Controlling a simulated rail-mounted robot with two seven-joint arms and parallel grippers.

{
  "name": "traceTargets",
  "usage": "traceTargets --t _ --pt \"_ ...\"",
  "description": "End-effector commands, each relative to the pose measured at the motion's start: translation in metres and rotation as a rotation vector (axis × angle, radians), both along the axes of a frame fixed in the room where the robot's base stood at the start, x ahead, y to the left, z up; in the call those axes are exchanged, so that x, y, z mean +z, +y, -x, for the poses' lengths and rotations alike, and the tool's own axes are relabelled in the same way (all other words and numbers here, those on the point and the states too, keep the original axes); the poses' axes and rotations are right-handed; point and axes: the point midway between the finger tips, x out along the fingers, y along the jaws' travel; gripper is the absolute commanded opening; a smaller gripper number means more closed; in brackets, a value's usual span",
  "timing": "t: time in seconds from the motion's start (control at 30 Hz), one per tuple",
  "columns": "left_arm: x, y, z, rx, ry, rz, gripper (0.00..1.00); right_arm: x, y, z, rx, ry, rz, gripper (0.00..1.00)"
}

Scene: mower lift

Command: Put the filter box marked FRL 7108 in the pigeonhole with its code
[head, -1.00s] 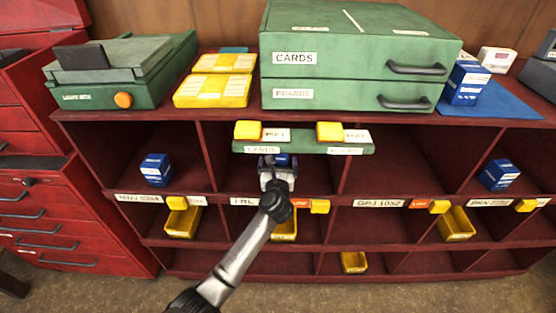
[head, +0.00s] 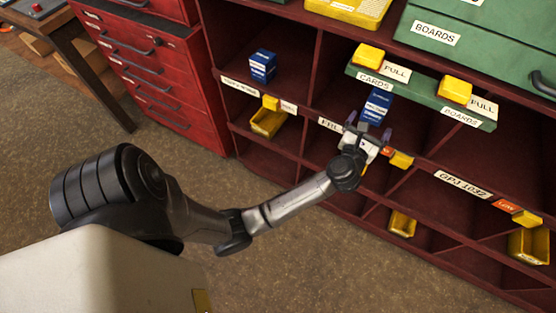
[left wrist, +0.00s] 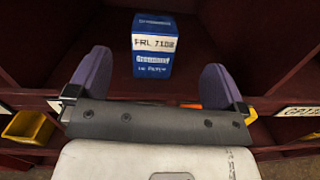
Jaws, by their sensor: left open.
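The blue and white filter box (head: 376,106) stands upright in a pigeonhole of the dark red rack. In the left wrist view its label reads FRL 7108 (left wrist: 153,45). The pigeonhole's code strip (head: 330,125) starts with FRL, and my arm hides the rest. My left gripper (head: 368,131) is at the front of this pigeonhole. It is open, with its two purple fingers (left wrist: 157,75) apart and nothing between them. The box stands just beyond the fingertips, clear of both. My right gripper is not in view.
Another blue box (head: 263,66) stands in the pigeonhole to the left. A green shelf (head: 425,92) with yellow PULL blocks juts out above the box. Yellow bins (head: 268,121) sit in the lower row. A red drawer cabinet (head: 150,60) stands left of the rack.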

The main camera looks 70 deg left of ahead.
Motion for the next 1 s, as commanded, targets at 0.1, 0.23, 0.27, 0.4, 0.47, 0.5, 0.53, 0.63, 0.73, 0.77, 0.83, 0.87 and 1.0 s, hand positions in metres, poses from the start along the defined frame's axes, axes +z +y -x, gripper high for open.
traceTargets --t 0.1,0.23,0.27,0.4,0.47,0.5,0.53,0.63,0.73,0.77,0.83,0.87,1.0 --pt "0.018 -0.020 0.014 -0.094 -0.011 -0.269 0.98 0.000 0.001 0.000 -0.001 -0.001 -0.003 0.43" --pt "0.034 -0.068 0.041 -0.259 0.001 -0.739 0.98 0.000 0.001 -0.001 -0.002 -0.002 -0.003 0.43" --pt "0.034 -0.081 0.049 -0.301 0.010 -0.859 0.98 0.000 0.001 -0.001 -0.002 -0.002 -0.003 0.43" --pt "0.015 -0.141 0.089 -0.508 0.077 -1.402 0.98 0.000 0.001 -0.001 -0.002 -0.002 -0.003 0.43" --pt "-0.003 -0.162 0.110 -0.604 0.118 -1.627 0.98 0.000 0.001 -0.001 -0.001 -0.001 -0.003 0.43" --pt "-0.017 -0.173 0.124 -0.673 0.149 -1.774 0.98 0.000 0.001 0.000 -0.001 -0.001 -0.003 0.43" --pt "-0.028 -0.179 0.136 -0.727 0.176 -1.882 0.98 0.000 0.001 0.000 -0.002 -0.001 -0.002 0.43" --pt "-0.068 -0.190 0.176 -0.921 0.274 -2.212 0.98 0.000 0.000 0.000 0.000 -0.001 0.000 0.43" --pt "-0.102 -0.183 0.218 -1.134 0.386 -2.483 0.98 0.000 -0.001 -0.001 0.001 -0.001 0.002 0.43" --pt "-0.111 -0.179 0.230 -1.198 0.420 -2.550 0.98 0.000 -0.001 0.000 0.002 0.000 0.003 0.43" --pt "-0.127 -0.167 0.258 -1.349 0.500 -2.679 0.98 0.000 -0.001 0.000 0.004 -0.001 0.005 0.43" --pt "-0.132 -0.161 0.268 -1.411 0.533 -2.722 0.98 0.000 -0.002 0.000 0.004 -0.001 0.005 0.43" --pt "-0.145 -0.137 0.310 1.447 -0.577 2.469 0.98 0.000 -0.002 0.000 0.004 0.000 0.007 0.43"
